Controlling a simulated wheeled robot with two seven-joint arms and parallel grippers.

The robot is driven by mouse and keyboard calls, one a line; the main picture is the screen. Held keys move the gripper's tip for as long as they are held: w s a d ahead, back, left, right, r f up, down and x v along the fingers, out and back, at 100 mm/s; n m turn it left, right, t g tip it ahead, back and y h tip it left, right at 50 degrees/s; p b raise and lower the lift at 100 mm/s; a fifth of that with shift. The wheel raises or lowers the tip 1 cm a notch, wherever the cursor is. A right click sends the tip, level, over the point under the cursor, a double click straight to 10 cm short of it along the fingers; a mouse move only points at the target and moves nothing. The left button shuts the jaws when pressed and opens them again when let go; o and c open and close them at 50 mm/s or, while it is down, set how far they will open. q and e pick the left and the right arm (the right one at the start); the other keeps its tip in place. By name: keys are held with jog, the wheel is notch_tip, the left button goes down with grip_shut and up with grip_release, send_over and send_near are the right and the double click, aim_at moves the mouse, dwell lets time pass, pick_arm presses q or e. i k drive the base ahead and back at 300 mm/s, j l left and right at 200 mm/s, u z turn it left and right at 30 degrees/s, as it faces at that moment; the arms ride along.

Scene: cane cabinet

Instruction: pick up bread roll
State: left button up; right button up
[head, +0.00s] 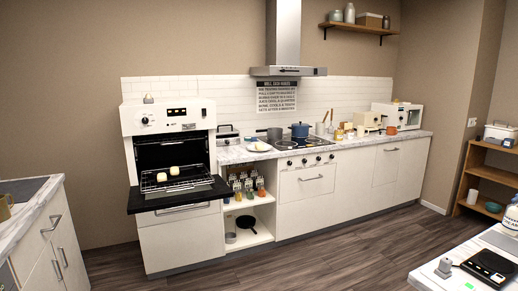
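Two small pale rounded pieces that look like bread rolls lie on the rack of the open oven at the left. One bread roll (161,177) is at the left and the other bread roll (174,171) is just right of it, a little higher in the picture. The oven door (178,195) is folded down in front of them. Neither of my grippers shows in the head view, so nothing is seen touching the rolls.
A counter with drawers (38,235) stands at the left front. A worktop with a black scale (490,265) is at the right front. The wooden floor (300,255) between them is clear. A blue pot (300,130) stands on the stove, and a pale plate (259,147) lies on the back counter.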

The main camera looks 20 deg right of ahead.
aim_at(259, 147)
jog(key=i+l+z, duration=0.2)
jog(key=i, duration=0.25)
jog(key=i+l+z, duration=0.2)
jog(key=i+l, duration=0.15)
jog(key=i, duration=0.15)
jog(key=i+u, duration=0.1)
jog(key=i, duration=1.1)
jog(key=i+l+z, duration=0.1)
jog(key=i+z, duration=0.35)
jog(key=i+j+z, duration=0.1)
jog(key=i+z, duration=0.3)
jog(key=i, duration=0.15)
jog(key=i+l, duration=0.15)
jog(key=i, duration=0.35)
jog(key=i+l+z, duration=0.15)
jog(key=i, duration=0.35)
